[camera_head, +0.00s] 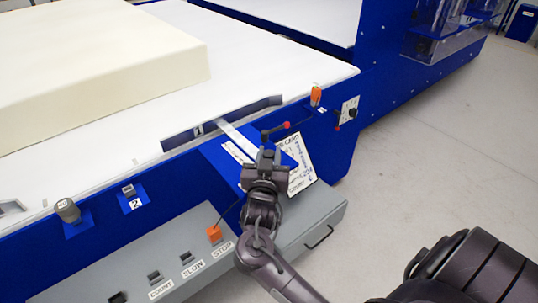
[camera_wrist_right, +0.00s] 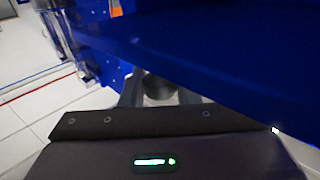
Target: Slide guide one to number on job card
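Guide one, a long grey bar marked 1 (camera_head: 220,120), stands on the white table's front edge in the head view. A pale scale strip (camera_head: 236,138) runs from it toward the front. The white job card (camera_head: 301,174) lies on the blue sloped panel; its print is mostly too small to read, and my gripper hides part of it. My right gripper (camera_head: 267,158) is at the strip's front end, left of the card. The right wrist view shows its fingers on either side of a dark round knob (camera_wrist_right: 158,88); contact is unclear. My left gripper is out of view.
A red-tipped lever (camera_head: 286,126) is just behind the gripper. A cream foam block (camera_head: 100,75) lies on the white table. A grey knob (camera_head: 67,210) and label 2 (camera_head: 134,203) are at left. An orange stop switch (camera_head: 214,233) is on the grey front panel.

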